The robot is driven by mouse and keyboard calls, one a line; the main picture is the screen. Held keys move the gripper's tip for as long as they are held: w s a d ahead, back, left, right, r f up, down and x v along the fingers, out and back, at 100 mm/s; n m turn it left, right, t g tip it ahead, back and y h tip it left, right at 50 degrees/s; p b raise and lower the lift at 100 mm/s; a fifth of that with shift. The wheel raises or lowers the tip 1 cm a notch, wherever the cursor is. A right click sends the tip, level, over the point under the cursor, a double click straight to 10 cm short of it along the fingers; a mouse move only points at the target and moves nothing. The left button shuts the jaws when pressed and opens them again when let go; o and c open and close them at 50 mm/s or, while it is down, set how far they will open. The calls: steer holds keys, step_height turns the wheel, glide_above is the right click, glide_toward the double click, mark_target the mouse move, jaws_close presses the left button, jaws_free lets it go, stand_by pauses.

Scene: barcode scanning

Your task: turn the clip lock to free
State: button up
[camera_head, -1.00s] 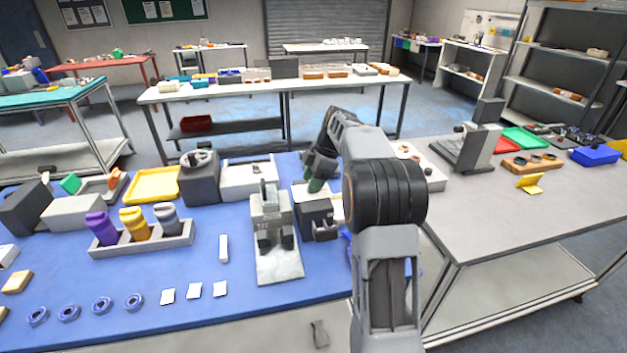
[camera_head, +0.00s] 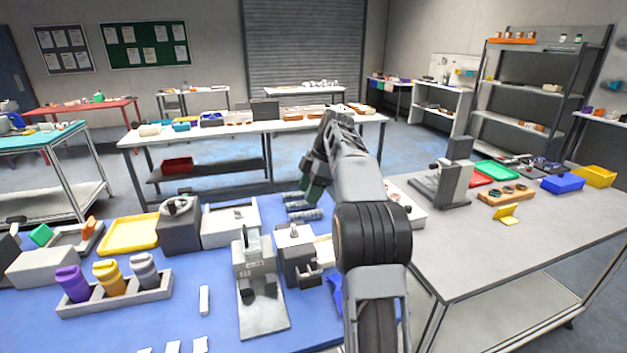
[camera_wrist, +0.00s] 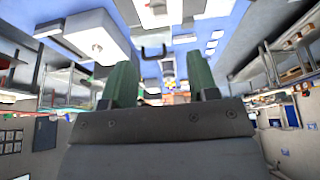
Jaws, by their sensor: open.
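I cannot tell for certain which part is the clip lock. A grey fixture (camera_head: 262,310) with an upright lever and dark blocks stands on the blue bench. Right beside it is a grey box-shaped device (camera_head: 297,252) with a small knob on top and a dark clip-like part (camera_head: 308,275) on its front. My gripper (camera_head: 312,185) is raised above the bench, beyond these devices. In the wrist view its two green fingers (camera_wrist: 162,88) are apart with nothing held between them. A dark U-shaped handle (camera_wrist: 153,53) shows beyond the fingers, apart from them.
A holder (camera_head: 120,298) with purple, yellow and grey cylinders stands at left. A yellow tray (camera_head: 130,232), a dark grey box (camera_head: 178,228) and a white box (camera_head: 228,228) line the back. Several dark cylinders (camera_head: 303,208) lie behind the devices. A grey table (camera_head: 490,245) is at right.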

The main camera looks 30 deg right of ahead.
steer(key=shift+v, duration=1.25)
steer(key=shift+a, duration=0.15)
